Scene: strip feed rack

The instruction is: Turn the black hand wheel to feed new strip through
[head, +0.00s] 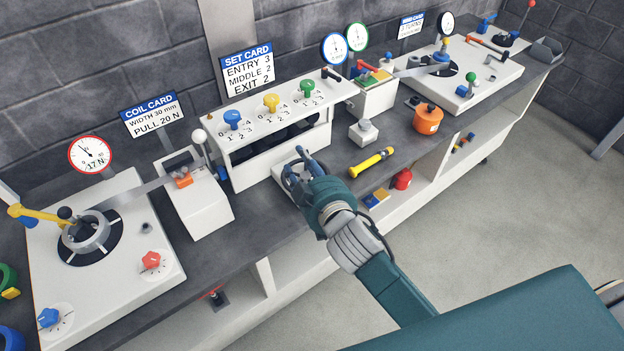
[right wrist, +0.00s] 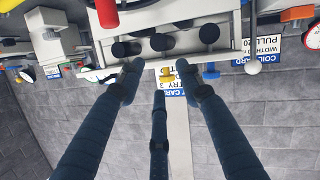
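My right gripper (head: 300,168) is in front of the white roller unit (head: 262,172), at bench-edge height. In the right wrist view its fingers (right wrist: 163,85) are spread apart with nothing between them. Several dark round roller ends (right wrist: 161,42) show beyond the fingertips. I cannot pick out a black hand wheel for certain; my gripper covers part of the unit's front. Grey strip (head: 150,187) runs from the coil (head: 88,236) at left towards the guide block (head: 196,203). My left gripper is not in view.
Blue, yellow and green knobs (head: 271,103) top the unit under the set card (head: 248,70). A yellow tool (head: 371,163), a small white block (head: 363,132) and an orange pot (head: 428,118) lie to the right. Open floor (head: 520,200) is in front.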

